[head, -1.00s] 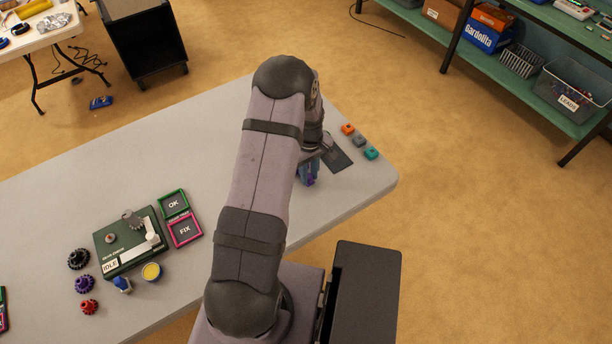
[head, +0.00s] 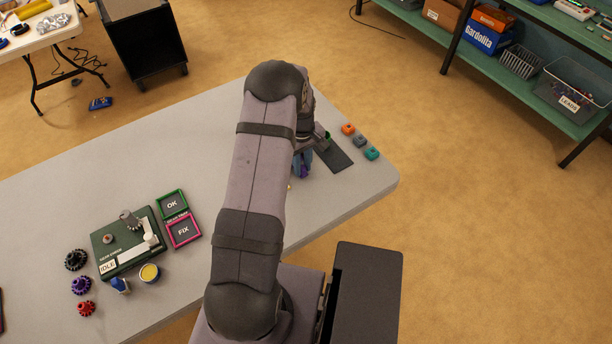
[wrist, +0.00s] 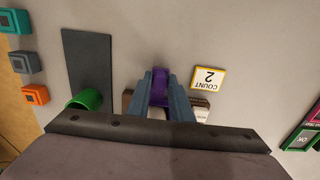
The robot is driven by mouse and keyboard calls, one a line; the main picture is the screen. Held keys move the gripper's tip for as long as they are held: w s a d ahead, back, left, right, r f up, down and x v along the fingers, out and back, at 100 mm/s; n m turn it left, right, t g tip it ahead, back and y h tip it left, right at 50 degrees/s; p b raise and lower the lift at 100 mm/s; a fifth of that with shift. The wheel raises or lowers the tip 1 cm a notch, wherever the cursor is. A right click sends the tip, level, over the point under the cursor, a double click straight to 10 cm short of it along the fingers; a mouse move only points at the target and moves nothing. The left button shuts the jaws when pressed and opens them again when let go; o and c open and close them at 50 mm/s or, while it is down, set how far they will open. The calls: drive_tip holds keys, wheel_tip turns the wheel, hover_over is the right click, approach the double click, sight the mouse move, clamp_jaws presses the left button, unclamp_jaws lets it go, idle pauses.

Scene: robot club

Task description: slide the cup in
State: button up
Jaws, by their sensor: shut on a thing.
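My gripper (wrist: 160,84) is shut on a purple piece (wrist: 160,92), seen between its blue-grey fingers in the wrist view. In the head view my arm hides most of the gripper, and a bit of the purple piece (head: 304,171) shows below it. A green, round, hollow cup-like thing (wrist: 86,99) is at the near end of a dark strip (wrist: 87,58), left of my gripper and apart from the fingers. Its green edge shows in the head view (head: 327,135). My wrist hides part of it. Whether it stands upright is unclear.
A yellow-edged COUNT 2 card (wrist: 208,78) lies right of my fingers. A brown and white thing (wrist: 201,110) shows partly behind them. Orange, grey and teal blocks (head: 360,141) line the table's right end. A green machine (head: 129,242) and OK/FIX trays (head: 182,232) are at left.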

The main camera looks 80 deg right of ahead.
drive_tip(key=o, duration=0.6)
drive_tip(key=shift+c, duration=0.2)
drive_tip(key=shift+r+p, duration=2.15)
drive_tip(key=shift+r, duration=0.9)
